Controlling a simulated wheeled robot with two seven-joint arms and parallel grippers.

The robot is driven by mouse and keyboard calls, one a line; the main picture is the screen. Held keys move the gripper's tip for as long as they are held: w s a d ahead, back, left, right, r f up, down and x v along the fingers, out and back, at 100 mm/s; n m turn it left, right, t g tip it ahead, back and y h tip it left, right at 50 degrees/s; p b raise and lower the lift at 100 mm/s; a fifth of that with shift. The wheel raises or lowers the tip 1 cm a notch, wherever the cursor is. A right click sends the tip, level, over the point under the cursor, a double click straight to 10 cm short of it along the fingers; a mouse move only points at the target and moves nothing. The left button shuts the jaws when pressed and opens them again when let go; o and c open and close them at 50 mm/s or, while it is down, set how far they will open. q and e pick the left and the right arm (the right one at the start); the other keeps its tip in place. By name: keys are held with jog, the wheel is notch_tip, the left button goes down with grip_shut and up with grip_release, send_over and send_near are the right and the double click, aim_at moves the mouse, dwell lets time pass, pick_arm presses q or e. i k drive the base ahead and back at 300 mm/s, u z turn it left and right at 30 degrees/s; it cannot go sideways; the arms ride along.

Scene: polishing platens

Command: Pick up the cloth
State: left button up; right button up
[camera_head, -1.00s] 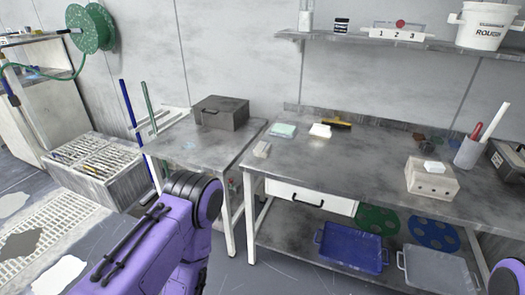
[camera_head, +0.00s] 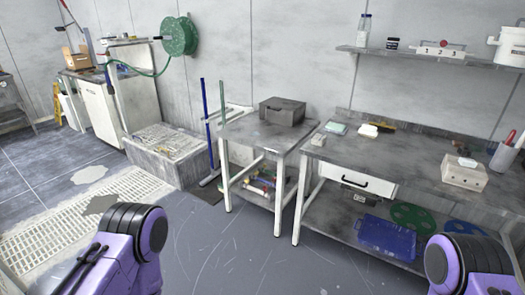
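On the metal bench (camera_head: 345,150), near its left end, lies a flat pale green piece (camera_head: 335,128) that looks like a folded cloth. Beside it to the right is a white piece (camera_head: 369,131), also soft-looking; I cannot tell for sure which is the cloth. A yellow and black tool lies just behind the white piece. Neither of my grippers is in view. Only purple and black parts of my two arms show at the bottom left and bottom right, apart from the bench top.
A smaller metal table (camera_head: 262,135) with a dark grey box (camera_head: 282,111) stands left of the bench. A small pale block (camera_head: 318,139) and a beige box (camera_head: 465,173) sit on the bench. A blue tray (camera_head: 387,236) is underneath. Open floor (camera_head: 240,250) lies in front.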

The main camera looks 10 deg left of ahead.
aim_at(319, 139)
jog(key=z, duration=0.9)
jog(key=i, duration=0.9)
jog(key=z, duration=0.2)
